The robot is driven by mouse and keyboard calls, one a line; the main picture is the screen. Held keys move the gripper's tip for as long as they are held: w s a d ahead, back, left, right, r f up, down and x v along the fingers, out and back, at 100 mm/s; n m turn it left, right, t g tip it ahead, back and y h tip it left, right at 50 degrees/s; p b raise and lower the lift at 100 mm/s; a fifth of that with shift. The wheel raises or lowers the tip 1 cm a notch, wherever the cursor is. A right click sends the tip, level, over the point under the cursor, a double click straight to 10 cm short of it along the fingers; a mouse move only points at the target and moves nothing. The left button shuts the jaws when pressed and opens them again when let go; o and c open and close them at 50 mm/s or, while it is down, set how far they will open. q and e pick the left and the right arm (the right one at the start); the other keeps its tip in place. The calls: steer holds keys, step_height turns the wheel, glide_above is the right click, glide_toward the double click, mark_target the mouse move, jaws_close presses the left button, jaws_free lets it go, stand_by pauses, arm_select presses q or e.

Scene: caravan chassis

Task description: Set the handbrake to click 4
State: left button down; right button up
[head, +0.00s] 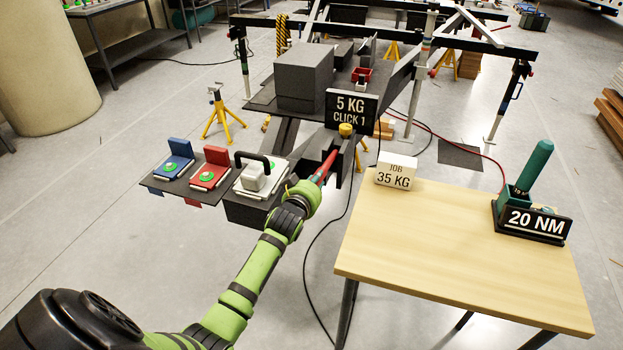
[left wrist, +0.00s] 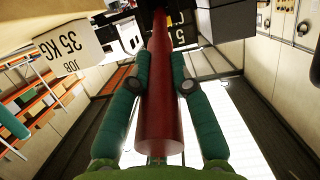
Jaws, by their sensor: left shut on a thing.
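The handbrake lever (head: 325,167) has a red grip and rises at a slant from a dark bracket beside the chassis in the head view. My left gripper (head: 306,192) is shut on the lower end of the red grip. In the left wrist view the red grip (left wrist: 158,105) lies between both green fingers of my left gripper (left wrist: 160,84). A black sign (head: 351,110) behind the lever reads "5 KG CLICK 1". A white block (head: 396,170) on the table reads "JOB 35 KG". My right gripper is not in view.
A wooden table (head: 455,260) stands at the right, with a green-handled tool (head: 533,168) and a "20 NM" sign (head: 537,223) on it. Left of the lever, a dark shelf holds blue (head: 176,160), red (head: 211,170) and white (head: 258,177) devices. A black cable hangs beside the table.

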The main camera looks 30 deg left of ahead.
mark_target(323, 168)
arm_select(q)
steer(key=r+p, duration=0.2)
steer(key=w+r+g+p, duration=0.1)
steer(key=r+p, duration=0.1)
steer(key=p, duration=0.1)
steer(key=r+g+p, duration=0.1)
steer(key=r+p, duration=0.1)
steer(key=shift+w+a+h+p, duration=0.25)
steer(key=shift+w+h+p, duration=0.1)
steer(key=shift+w+h, duration=0.05)
steer(key=w+r+g+p, duration=0.1)
steer(key=r+p, duration=0.1)
steer(key=w+r+g+p, duration=0.1)
steer(key=w+g+p, duration=0.1)
steer(key=shift+a+r, duration=0.35)
steer(key=shift+w+a+r+g+h+p, duration=0.15)
steer(key=shift+w+r+g+h+p, duration=0.3)
steer(key=shift+w+r+g, duration=0.25)
steer(key=c, duration=1.3)
jaws_free()
steer(key=shift+o, duration=0.9)
steer(key=shift+f, duration=0.1)
steer(key=shift+f, duration=0.1)
